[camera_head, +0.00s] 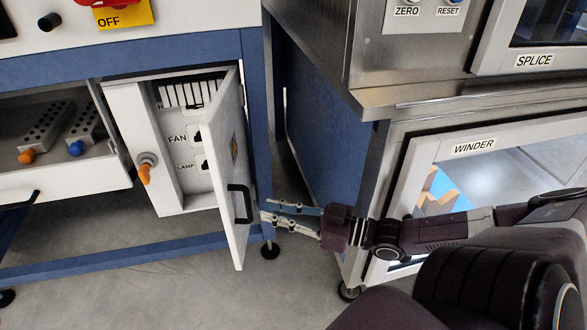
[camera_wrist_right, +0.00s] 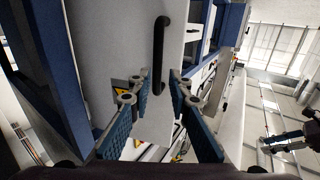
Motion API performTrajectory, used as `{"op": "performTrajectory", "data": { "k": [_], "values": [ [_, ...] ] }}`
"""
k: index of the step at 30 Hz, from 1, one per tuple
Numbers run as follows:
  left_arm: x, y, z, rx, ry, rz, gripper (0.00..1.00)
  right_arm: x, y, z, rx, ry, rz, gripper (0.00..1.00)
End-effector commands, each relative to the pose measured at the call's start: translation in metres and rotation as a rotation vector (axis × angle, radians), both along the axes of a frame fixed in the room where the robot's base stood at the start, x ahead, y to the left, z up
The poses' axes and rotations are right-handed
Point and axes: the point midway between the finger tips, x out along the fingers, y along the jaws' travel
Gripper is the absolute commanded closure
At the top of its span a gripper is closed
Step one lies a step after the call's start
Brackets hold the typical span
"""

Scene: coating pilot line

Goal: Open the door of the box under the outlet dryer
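The box (camera_head: 125,120) under the bench at left has an orange turn handle (camera_head: 145,172) on its front. Its white door (camera_head: 228,160) stands swung out on the right side, showing FAN and LAMP switches inside. A black bar handle (camera_head: 240,203) is on the door's outer face. My right gripper (camera_head: 266,209) is at that outer face, close to the handle, with its fingers apart and nothing between them. In the right wrist view the handle (camera_wrist_right: 160,45) lies just beyond the spread fingertips (camera_wrist_right: 161,82); contact cannot be told. A small dark arm shape, likely my left, shows at the right edge there.
The WINDER cabinet (camera_head: 398,190) stands close on the right, with a metal ledge (camera_head: 460,102) above my right arm. A blue frame post (camera_head: 255,90) is behind the door. An open drawer (camera_head: 70,183) is at left. The floor (camera_head: 150,290) in front is clear.

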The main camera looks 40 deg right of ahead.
Motion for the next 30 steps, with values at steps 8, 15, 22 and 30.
{"op": "performTrajectory", "data": {
  "k": [8,15,22,30],
  "values": [
    [0.0,0.0,0.0,0.0,0.0,0.0,0.67,-0.024,-0.013,-0.002,0.001,0.004,-0.001,0.82],
    [0.0,0.0,0.0,0.0,0.0,0.0,0.67,-0.036,-0.02,-0.001,0.002,0.003,-0.001,0.82],
    [0.0,0.0,0.0,0.0,0.0,0.0,0.67,-0.039,-0.022,-0.001,0.001,0.0,0.0,0.82],
    [0.0,0.0,0.0,0.0,0.0,0.0,0.67,-0.039,-0.022,0.0,0.001,0.0,0.0,0.93]
  ]
}}
